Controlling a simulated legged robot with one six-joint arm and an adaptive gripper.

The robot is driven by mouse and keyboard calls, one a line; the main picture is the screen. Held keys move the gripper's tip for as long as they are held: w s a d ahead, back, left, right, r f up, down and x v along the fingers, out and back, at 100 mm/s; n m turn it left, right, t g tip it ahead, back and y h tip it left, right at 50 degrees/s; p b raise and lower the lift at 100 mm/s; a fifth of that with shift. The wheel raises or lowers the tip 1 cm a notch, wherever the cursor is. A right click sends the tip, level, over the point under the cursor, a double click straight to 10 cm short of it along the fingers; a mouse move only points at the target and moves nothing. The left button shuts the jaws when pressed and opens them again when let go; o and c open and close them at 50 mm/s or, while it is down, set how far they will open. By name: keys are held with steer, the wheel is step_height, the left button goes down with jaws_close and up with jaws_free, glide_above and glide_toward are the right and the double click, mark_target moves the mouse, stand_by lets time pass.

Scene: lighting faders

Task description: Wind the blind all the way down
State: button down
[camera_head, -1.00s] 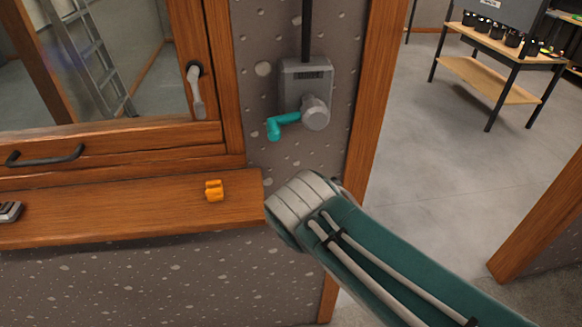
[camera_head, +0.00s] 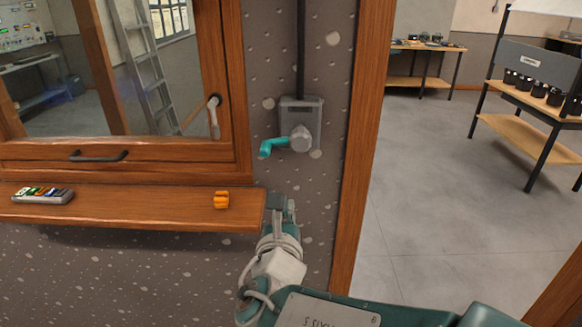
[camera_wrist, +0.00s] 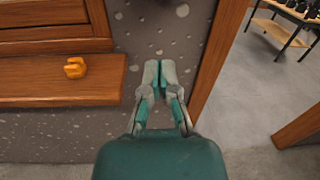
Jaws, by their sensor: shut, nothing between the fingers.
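A grey winder box (camera_head: 302,118) is fixed to the speckled wall between the window and the doorway, with a dark rod running up from it. Its round grey hub carries a teal crank handle (camera_head: 272,147) that points left with its end bent down. My gripper (camera_head: 282,200) is below the crank, apart from it, near the right end of the sill. In the wrist view my gripper (camera_wrist: 158,66) is shut and empty in front of bare wall; the winder is out of that view. No blind shows in these frames.
A window handle (camera_head: 214,116) is left of the winder.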

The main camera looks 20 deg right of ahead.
mark_target(286, 140)
steer(key=w+r+n+t+y, duration=0.1)
steer(key=w+r, duration=0.3)
steer(key=w, duration=0.6)
steer(key=shift+w+d+r+n, duration=0.2)
steer(key=shift+r+n, duration=0.15)
steer(key=shift+n, duration=0.25)
steer(key=shift+a, duration=0.1)
